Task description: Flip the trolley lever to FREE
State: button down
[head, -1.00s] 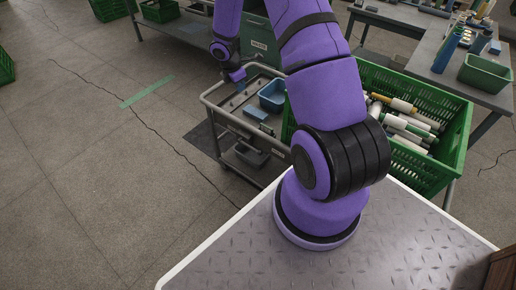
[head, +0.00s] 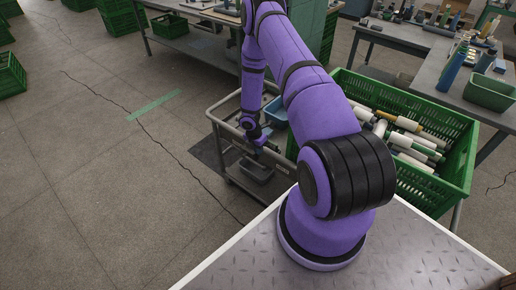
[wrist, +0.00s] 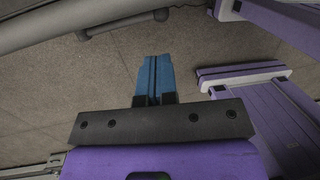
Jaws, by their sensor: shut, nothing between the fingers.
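The trolley (head: 222,122) stands on the floor left of the green crate, with a grey tube frame and a lower shelf. In the wrist view its grey tube (wrist: 60,24) crosses the upper left. A short dark bar with a rounded knob (wrist: 161,15) shows beside this tube; it may be the lever, but I cannot read any FREE marking. My gripper (wrist: 153,72) has its blue fingers together and empty, pointing toward the bar and apart from it in the picture. In the head view my gripper (head: 264,145) is low at the trolley, partly hidden by my wrist.
A green crate (head: 457,190) full of yarn cones stands right of the trolley. A blue bin (head: 274,112) sits on the trolley, partly behind my arm. A workbench (head: 410,35) with bottles stands at the back right. The floor left of the trolley is open.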

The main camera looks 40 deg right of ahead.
aim_at(263, 167)
jog(key=f, duration=0.3)
jog(key=s+d+f, duration=0.1)
jog(key=f, duration=0.5)
jog(key=shift+s+d+f, duration=0.15)
jog(key=shift+s+f, duration=0.05)
jog(key=shift+f, duration=0.25)
jog(key=shift+s+f, duration=0.25)
jog(key=shift+f, duration=0.6)
jog(key=shift+r, duration=0.1)
jog(key=shift+r, duration=0.6)
notch_tip(263, 167, up, 13)
jog(key=a, duration=0.1)
jog(key=shift+w+a+f, duration=0.15)
jog(key=shift+a+f, duration=0.05)
jog(key=shift+a, duration=0.1)
